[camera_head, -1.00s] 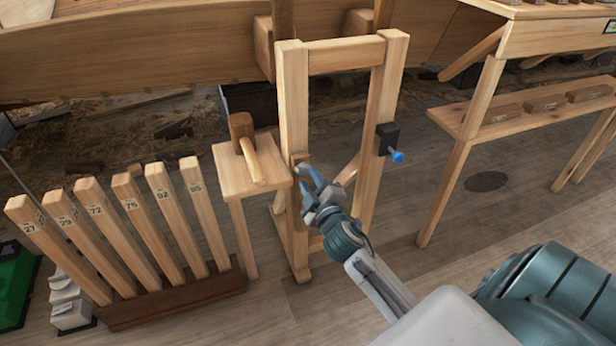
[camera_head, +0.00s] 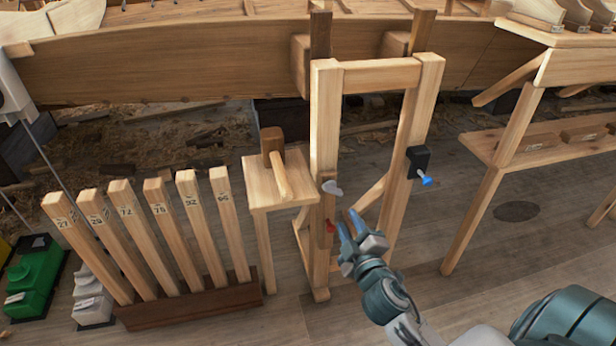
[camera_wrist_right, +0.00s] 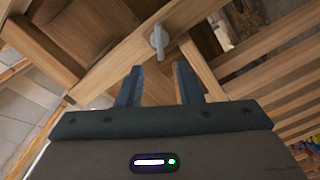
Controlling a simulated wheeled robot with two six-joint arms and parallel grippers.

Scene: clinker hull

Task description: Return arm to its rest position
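My right gripper (camera_head: 352,224) is in front of the wooden frame (camera_head: 326,130), low by its left post. Its two blue-grey fingers are apart with nothing between them. In the right wrist view the fingers (camera_wrist_right: 158,88) also stand apart and empty. A grey knob (camera_head: 332,188) on the left post is just above and left of the fingertips, apart from them. It also shows in the wrist view (camera_wrist_right: 158,40), beyond the fingers. A small red part (camera_head: 330,227) sits below the knob on the post. My left gripper is not in view.
A mallet (camera_head: 278,165) lies on a small wooden stand (camera_head: 256,187) left of the frame. Numbered wooden slats (camera_head: 135,240) stand in a dark rack. A black block with a blue knob (camera_head: 425,180) is on the right post. A bench (camera_head: 492,150) stands at right.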

